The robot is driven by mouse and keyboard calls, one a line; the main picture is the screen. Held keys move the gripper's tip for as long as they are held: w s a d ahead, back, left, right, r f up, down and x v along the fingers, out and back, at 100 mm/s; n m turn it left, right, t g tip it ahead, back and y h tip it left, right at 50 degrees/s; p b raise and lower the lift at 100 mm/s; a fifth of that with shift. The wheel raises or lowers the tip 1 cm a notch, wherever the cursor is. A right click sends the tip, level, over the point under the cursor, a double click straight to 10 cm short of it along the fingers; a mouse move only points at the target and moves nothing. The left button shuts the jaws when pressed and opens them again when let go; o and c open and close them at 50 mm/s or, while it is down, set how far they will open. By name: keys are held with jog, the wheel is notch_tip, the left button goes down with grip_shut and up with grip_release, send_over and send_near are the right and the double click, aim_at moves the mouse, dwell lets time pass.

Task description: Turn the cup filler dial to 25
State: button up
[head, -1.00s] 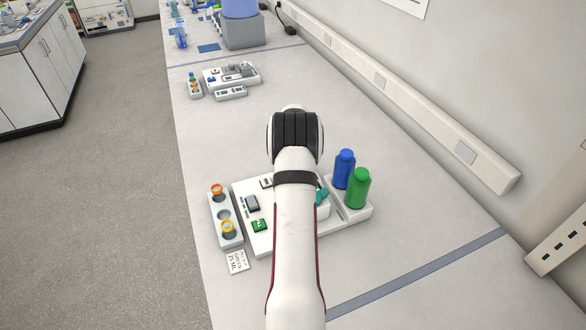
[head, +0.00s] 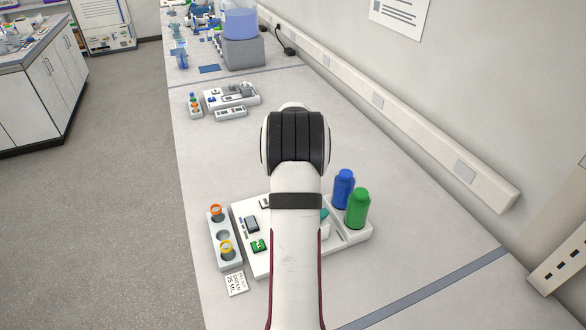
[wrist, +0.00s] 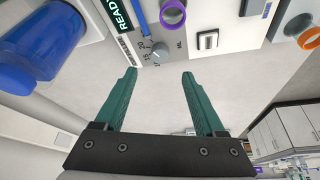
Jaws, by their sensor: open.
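The cup filler is a white panel (head: 262,270) on the bench, partly hidden behind my arm in the head view. Its dial (wrist: 160,53) is a small grey knob with printed numbers around it, including 20; the exact setting is too small to read. My gripper (wrist: 159,74) has two teal fingers, open and empty, with the dial just beyond the gap between the tips, apart from them. A card (head: 236,284) in front of the panel reads 25 ML and appears to say green.
A blue bottle (head: 343,189) and a green bottle (head: 357,209) stand at the panel's right. A rack (head: 225,252) with orange-ringed and yellow-ringed cups stands at its left. A READY display (wrist: 122,14) and a purple ring (wrist: 173,14) are near the dial.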

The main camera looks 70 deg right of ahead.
jog(key=v, duration=0.7)
jog(key=shift+r, duration=0.25)
jog(key=w+a+r+n+y, duration=0.1)
jog(key=w+a+r, duration=0.15)
jog(key=a, duration=0.65)
jog(key=w+a+r+n+y, duration=0.1)
jog(key=w+a, duration=0.2)
jog(key=a, duration=0.6)
jog(key=w+a+r+n+y, duration=0.1)
jog(key=w+a+r, duration=0.15)
jog(key=a, duration=0.55)
jog(key=s+a+n+y, duration=0.1)
jog(key=s+a, duration=0.2)
jog(key=a, duration=0.5)
jog(key=s+a+n+y, duration=0.1)
jog(key=s+a+n, duration=0.1)
jog(key=a, duration=0.7)
jog(key=s+a+f+n+g+y, duration=0.1)
jog(key=s+a+g, duration=0.1)
jog(key=s+a, duration=0.6)
jog(key=s, duration=0.2)
jog(key=shift+s+a+f, duration=0.2)
jog(key=shift+s+f, duration=0.15)
jog(key=shift+f, duration=0.05)
